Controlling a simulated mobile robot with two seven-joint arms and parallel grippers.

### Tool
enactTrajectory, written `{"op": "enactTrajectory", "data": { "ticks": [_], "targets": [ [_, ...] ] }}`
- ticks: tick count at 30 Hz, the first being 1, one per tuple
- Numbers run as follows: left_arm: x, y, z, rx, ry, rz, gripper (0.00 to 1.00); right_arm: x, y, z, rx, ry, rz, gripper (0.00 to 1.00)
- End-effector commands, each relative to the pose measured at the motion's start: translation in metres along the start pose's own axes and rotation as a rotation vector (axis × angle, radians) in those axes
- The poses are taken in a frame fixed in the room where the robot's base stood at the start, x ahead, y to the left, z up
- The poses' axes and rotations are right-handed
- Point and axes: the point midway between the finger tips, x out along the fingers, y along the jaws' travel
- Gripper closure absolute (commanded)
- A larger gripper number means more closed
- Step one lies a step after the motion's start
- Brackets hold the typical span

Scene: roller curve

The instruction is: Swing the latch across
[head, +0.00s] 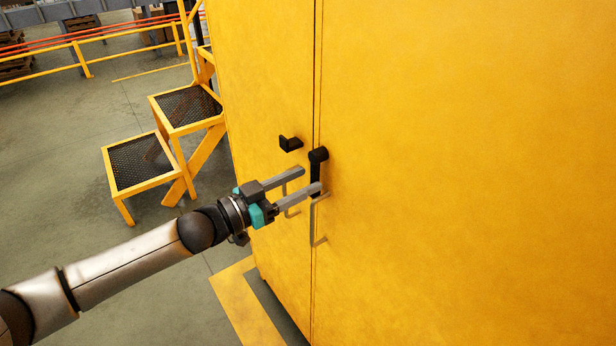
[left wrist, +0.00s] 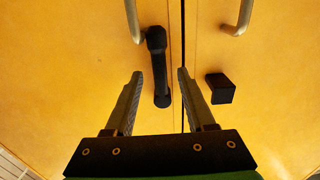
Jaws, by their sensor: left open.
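The black latch (head: 317,172) is a bar on the right door of a yellow cabinet. It hangs straight down from its round pivot, beside the door seam. A black catch (head: 290,144) sticks out of the left door, level with the pivot. My left gripper (head: 311,179) is open at the latch's lower part, its fingers pointing at the doors. In the left wrist view, which looks upside down, the latch (left wrist: 157,70) shows between the two fingers, with no clear contact. The catch (left wrist: 220,88) is outside them. My right gripper is not in view.
Grey door handles sit below the latch, one on the right door (head: 313,225) and one on the left, partly behind my fingers. Yellow steps (head: 140,162) with black mesh treads stand left of the cabinet. A yellow railing (head: 85,62) is farther back. Floor between is open.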

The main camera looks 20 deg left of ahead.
Motion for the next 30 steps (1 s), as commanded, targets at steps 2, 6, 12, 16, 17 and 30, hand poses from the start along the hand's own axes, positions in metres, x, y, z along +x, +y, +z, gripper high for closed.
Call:
{"op": "enactTrajectory", "data": {
  "ticks": [2,6,12,16,17,30],
  "targets": [
    [0.009,0.0,-0.001,0.0,0.002,0.0,0.45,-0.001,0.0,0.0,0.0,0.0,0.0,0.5],
    [0.017,0.0,-0.001,-0.001,0.001,0.001,0.45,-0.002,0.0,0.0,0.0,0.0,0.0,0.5],
    [0.02,0.0,0.0,-0.001,-0.001,0.0,0.45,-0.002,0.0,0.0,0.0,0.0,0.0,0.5],
    [0.02,0.0,0.0,-0.001,-0.001,0.0,0.45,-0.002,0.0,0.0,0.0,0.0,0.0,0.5],
    [0.02,0.0,0.0,-0.001,-0.001,0.0,0.45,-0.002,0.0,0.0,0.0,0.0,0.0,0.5],
    [0.019,0.0,0.0,-0.001,0.0,0.001,0.93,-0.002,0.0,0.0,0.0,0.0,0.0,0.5]
  ]
}}
